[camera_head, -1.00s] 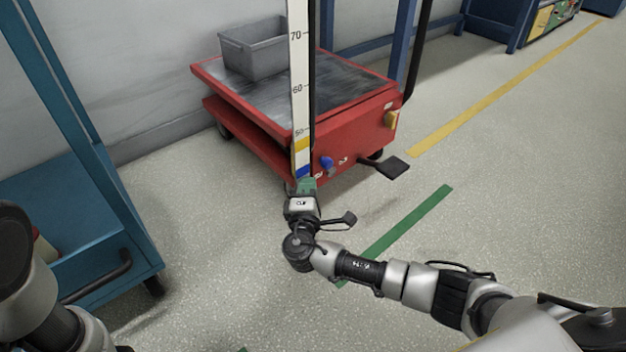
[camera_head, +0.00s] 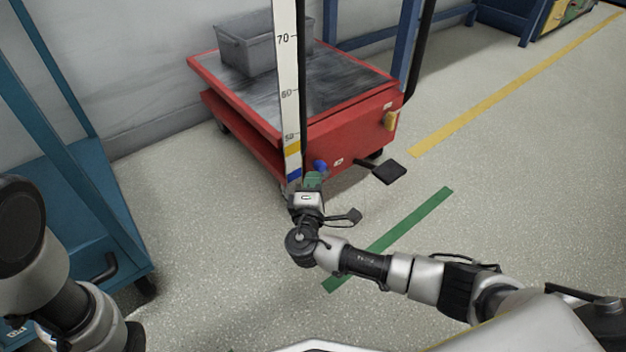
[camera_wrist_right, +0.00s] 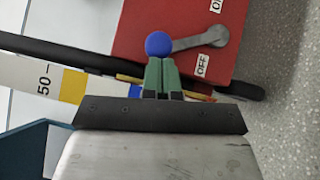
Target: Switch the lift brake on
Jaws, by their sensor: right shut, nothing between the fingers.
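The red lift cart (camera_head: 350,138) stands ahead, its front panel facing me. The brake lever is a grey arm (camera_wrist_right: 205,39) with a blue knob (camera_wrist_right: 158,44), which also shows in the head view (camera_head: 320,165). The lever's pivot lies between an OFF label (camera_wrist_right: 203,65) and a partly cut-off ON label (camera_wrist_right: 216,5). My right gripper (camera_head: 313,179) is shut and empty. In the wrist view its green fingertips (camera_wrist_right: 162,62) are right at the knob; I cannot tell whether they touch it. My left gripper is out of view.
A white height scale post (camera_head: 288,90) stands right beside my right gripper. A black pedal (camera_head: 389,172) sticks out of the cart's front. A grey bin (camera_head: 248,50) sits on its platform. A blue frame (camera_head: 65,200) stands at left. Floor on the right is open.

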